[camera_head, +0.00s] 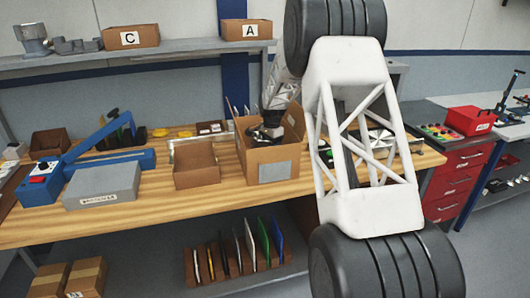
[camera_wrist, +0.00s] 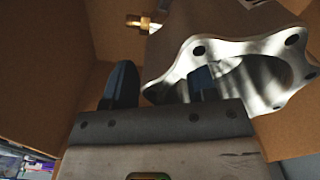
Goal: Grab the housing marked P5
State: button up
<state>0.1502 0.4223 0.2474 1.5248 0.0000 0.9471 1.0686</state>
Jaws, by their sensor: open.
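A shiny metal housing (camera_wrist: 285,52) with a scalloped, bolt-holed flange and a wide bore fills the upper right of the wrist view. No P5 mark can be read on it. My gripper (camera_wrist: 162,85) is open, with two dark fingers pointing at the housing. The left finger is beside the flange's left edge; the right finger overlaps the flange near the bore, and whether it touches cannot be told. In the head view my gripper (camera_head: 265,132) is down at the open cardboard box (camera_head: 252,160), whose walls hide most of its contents.
Cardboard walls (camera_wrist: 45,60) surround the gripper closely. A brass fitting (camera_wrist: 146,22) is beside the housing. A lower open carton (camera_head: 196,178) stands left of the box on the wooden bench (camera_head: 190,207). A grey case (camera_head: 102,188) and blue press (camera_head: 110,160) are further left.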

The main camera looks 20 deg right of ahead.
grip_shut()
dwell(0.3)
jog(key=shift+r, duration=0.2)
jog(key=shift+r, duration=4.9)
